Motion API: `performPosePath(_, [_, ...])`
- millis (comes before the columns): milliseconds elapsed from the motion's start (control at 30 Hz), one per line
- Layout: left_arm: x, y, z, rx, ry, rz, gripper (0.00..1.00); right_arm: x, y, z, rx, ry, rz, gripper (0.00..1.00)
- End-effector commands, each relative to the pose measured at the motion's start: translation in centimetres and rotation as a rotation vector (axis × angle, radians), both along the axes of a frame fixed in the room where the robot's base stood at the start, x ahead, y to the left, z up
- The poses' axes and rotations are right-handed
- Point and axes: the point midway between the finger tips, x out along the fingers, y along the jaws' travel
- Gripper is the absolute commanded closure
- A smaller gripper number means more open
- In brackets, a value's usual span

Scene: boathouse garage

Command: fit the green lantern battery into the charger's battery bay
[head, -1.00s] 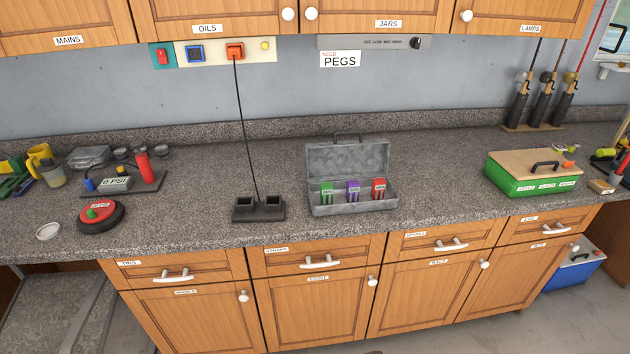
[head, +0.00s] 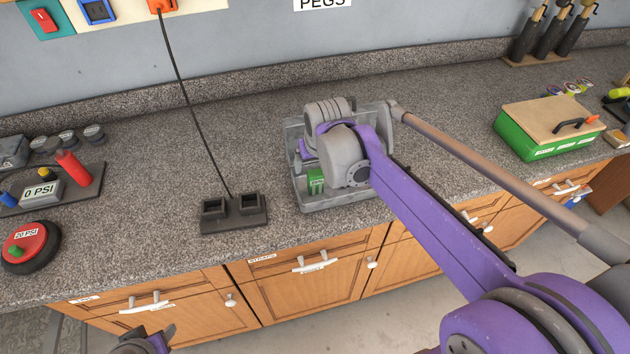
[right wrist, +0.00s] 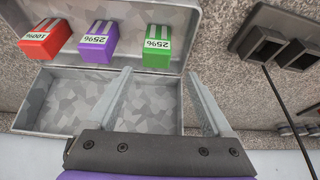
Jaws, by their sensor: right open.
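The green battery (head: 316,181) stands in the open grey metal case (head: 345,203), at the left end of its row. In the right wrist view the green battery (right wrist: 158,46) lies just beyond the fingertips of my right gripper (right wrist: 160,73), roughly between their lines. That gripper is open and empty; my arm hides its fingers in the head view. The black charger (head: 235,222) stands on the counter left of the case, with two square bays, both looking empty. Part of my left gripper (head: 145,342) shows at the head view's bottom edge; its jaws are unclear.
In the right wrist view a purple battery (right wrist: 97,43) and a red battery (right wrist: 46,39) stand beside the green one. A black cord (head: 190,100) rises from the charger to the wall. A green box (head: 545,140) stands right.

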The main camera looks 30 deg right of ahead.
Motion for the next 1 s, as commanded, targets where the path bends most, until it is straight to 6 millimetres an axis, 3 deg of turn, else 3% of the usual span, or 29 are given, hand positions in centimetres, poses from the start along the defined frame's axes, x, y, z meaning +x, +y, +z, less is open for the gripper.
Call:
performPosePath(167, [0.0,0.0,-0.1,0.0,0.0,0.0,0.5,0.3,-0.2,-1.3,0.0,0.0,0.0,0.15])
performPosePath(433, [0.0,0.0,-0.1,0.0,0.001,0.0,0.5,1.1,-0.9,-5.0,0.0,-0.001,0.001,0.15])
performPosePath(767, [0.0,0.0,-0.1,0.0,0.001,0.0,0.5,1.3,-0.9,-5.7,0.0,-0.001,0.001,0.15])
performPosePath(1000, [0.0,0.0,-0.1,0.0,0.001,0.0,0.5,1.3,-0.9,-5.7,-0.001,-0.001,0.001,0.56])
